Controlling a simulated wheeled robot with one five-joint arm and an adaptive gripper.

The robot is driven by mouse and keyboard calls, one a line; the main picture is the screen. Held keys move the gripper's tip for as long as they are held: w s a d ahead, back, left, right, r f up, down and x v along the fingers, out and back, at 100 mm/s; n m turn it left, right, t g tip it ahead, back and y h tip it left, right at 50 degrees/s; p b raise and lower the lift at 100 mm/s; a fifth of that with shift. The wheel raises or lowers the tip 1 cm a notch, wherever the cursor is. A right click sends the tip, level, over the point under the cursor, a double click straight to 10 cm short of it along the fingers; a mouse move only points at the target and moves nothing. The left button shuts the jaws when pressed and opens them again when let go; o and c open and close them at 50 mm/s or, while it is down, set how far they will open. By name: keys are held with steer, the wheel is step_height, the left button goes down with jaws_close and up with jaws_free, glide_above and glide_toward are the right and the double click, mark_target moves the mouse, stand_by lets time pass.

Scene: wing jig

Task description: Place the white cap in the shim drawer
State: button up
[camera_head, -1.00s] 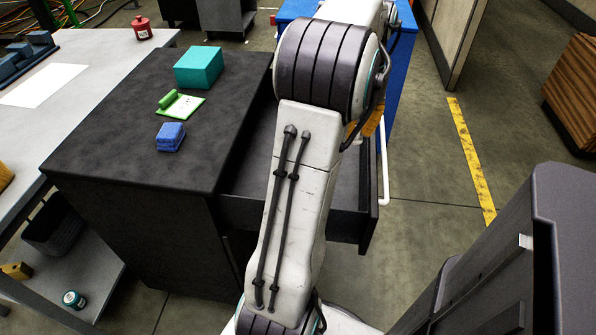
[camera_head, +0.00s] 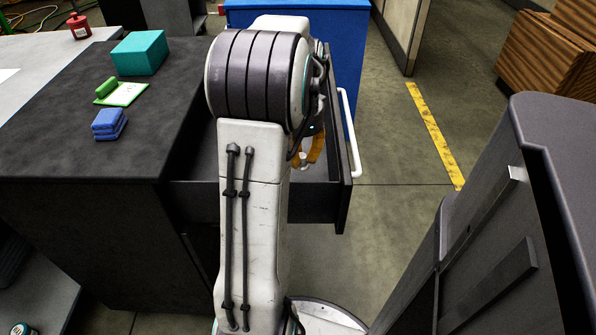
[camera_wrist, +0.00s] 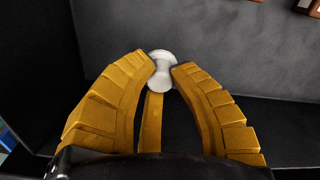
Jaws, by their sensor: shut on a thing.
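The white cap (camera_wrist: 158,72) is a small spool-like piece between the yellow fingertips of my gripper (camera_wrist: 165,67) in the wrist view. My gripper is shut on it. In the head view, my gripper's yellow fingers (camera_head: 317,148) and a bit of the white cap (camera_head: 304,161) show just right of my arm, over the inside of the open shim drawer (camera_head: 195,200). The drawer is pulled out to the right of the dark cabinet. My arm hides much of its inside. I cannot tell whether the cap touches the drawer floor.
On the dark cabinet top (camera_head: 60,150) are a teal box (camera_head: 139,52), a green-and-white item (camera_head: 122,94) and blue blocks (camera_head: 109,124). A white handle (camera_head: 350,130) runs along the drawer front. A blue cabinet (camera_head: 345,60) stands behind. Open floor lies right of the drawer.

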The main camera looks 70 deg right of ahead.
steer(key=shift+f+b, duration=1)
steer(key=shift+f, duration=1.6)
steer(key=shift+f, duration=0.2)
steer(key=o, duration=0.8)
steer(key=shift+r, duration=0.1)
step_height(320, 180, up, 12)
steer(key=p, duration=0.4)
steer(key=shift+r, duration=0.15)
